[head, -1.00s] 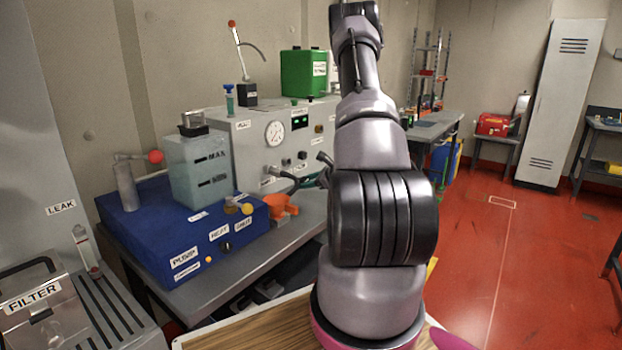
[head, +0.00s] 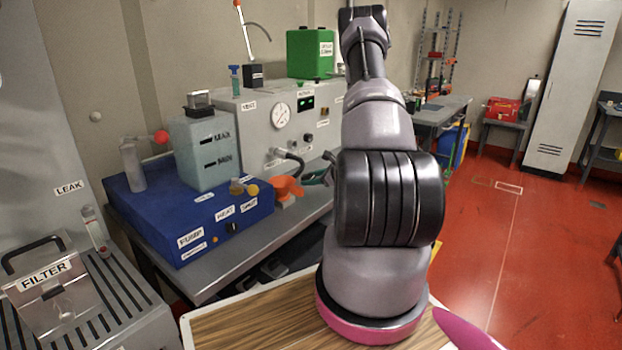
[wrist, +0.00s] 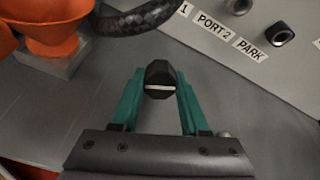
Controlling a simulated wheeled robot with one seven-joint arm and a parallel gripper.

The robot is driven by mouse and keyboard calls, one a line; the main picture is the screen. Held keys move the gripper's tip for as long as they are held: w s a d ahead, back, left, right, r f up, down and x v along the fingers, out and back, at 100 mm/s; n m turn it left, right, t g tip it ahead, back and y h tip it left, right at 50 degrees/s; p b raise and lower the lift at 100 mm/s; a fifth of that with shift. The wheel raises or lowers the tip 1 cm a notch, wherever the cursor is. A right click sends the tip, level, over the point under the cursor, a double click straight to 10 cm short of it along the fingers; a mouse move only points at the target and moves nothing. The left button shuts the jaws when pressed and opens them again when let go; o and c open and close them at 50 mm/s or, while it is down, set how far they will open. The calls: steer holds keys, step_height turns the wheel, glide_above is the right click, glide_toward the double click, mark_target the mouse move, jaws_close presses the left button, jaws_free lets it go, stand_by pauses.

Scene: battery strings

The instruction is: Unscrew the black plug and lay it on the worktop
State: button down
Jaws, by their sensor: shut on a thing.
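In the wrist view, my gripper (wrist: 158,88) has teal fingers shut on the black plug (wrist: 160,71). The plug is dark and faceted, with a pale line across its face. It is held over the grey worktop (wrist: 75,110), clear of the panel. In the head view, most of my gripper is hidden behind my arm. The grey unit (head: 262,140) with the gauge stands on the worktop (head: 225,287). The height of the plug above the worktop is hard to tell.
An orange funnel (wrist: 52,28) and a dark braided hose (wrist: 150,17) are close to the gripper at upper left. The panel with the PORT 2 label (wrist: 213,24) and the PARK fitting (wrist: 280,34) is at upper right. A blue pump box (head: 190,220) stands left of the funnel.

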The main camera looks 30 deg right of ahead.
steer(key=shift+f, duration=0.5)
stand_by(0.3)
steer(key=shift+c, duration=1.7)
jaws_free()
